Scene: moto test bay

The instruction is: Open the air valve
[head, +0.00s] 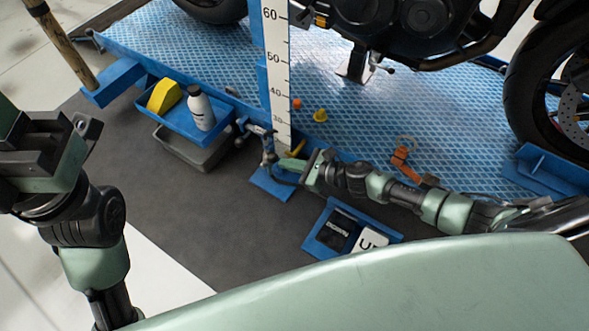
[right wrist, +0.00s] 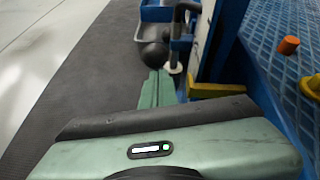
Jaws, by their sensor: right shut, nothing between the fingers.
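A yellow bar (head: 296,149), which looks like the air valve's lever, sits low beside the blue post. It also shows in the right wrist view (right wrist: 216,90), just right of the fingers; the valve body is mostly hidden. My right gripper (head: 279,164) is shut and empty by the foot of the post, close to the yellow bar. I cannot tell whether they touch. Its green fingers also show in the right wrist view (right wrist: 158,88). My left gripper (head: 48,140) is at the far left, away from the post; its jaw opening is unclear.
A white scale (head: 276,70) runs up the post. A blue tray (head: 180,120) with a yellow object and a white bottle sits left of it, above a grey bin (head: 190,153). A blue tray (head: 322,240) lies in front. A motorcycle (head: 400,25) stands on the blue platform.

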